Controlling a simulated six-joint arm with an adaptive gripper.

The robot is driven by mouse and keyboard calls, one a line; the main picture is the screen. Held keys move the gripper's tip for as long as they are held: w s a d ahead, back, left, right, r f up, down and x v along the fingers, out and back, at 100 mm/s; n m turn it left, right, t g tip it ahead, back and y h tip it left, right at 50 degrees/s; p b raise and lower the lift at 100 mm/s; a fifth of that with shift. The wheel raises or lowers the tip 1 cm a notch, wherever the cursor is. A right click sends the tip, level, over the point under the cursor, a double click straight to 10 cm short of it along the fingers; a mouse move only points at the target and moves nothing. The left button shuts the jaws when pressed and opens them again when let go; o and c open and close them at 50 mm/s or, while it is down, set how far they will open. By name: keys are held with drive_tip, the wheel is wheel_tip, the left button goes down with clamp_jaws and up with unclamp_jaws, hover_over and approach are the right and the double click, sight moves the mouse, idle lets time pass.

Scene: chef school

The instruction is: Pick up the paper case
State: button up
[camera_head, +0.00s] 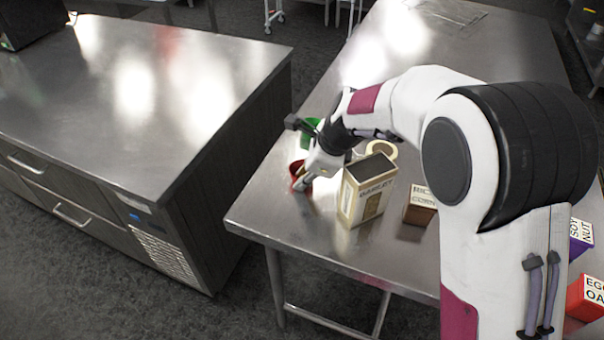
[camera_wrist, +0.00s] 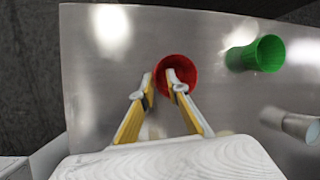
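The task's paper case is not labelled; a red round cup-like case (camera_head: 295,170) stands near the left edge of the steel table, and it also shows in the wrist view (camera_wrist: 189,68). A similar green case (camera_head: 309,130) is behind it, at the right in the wrist view (camera_wrist: 262,54). My gripper (camera_wrist: 159,79) is open at the red case. Its right fingertip overlaps the case's opening, and its left fingertip is outside, to the left of the rim. Contact with the wall cannot be told. In the head view my gripper (camera_head: 303,184) partly hides the red case.
A tall cream box (camera_head: 352,202) stands right of my gripper, with a small brown box (camera_head: 420,207) beyond. A pale round container (camera_head: 384,147) is behind the tall box. Purple (camera_head: 580,238) and red (camera_head: 588,297) boxes are at far right. The table's far part is clear.

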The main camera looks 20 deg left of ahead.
drive_tip(key=shift+c, duration=0.5)
clamp_jaws()
wheel_tip(320, 180, up, 10)
idle(0.8)
idle(0.7)
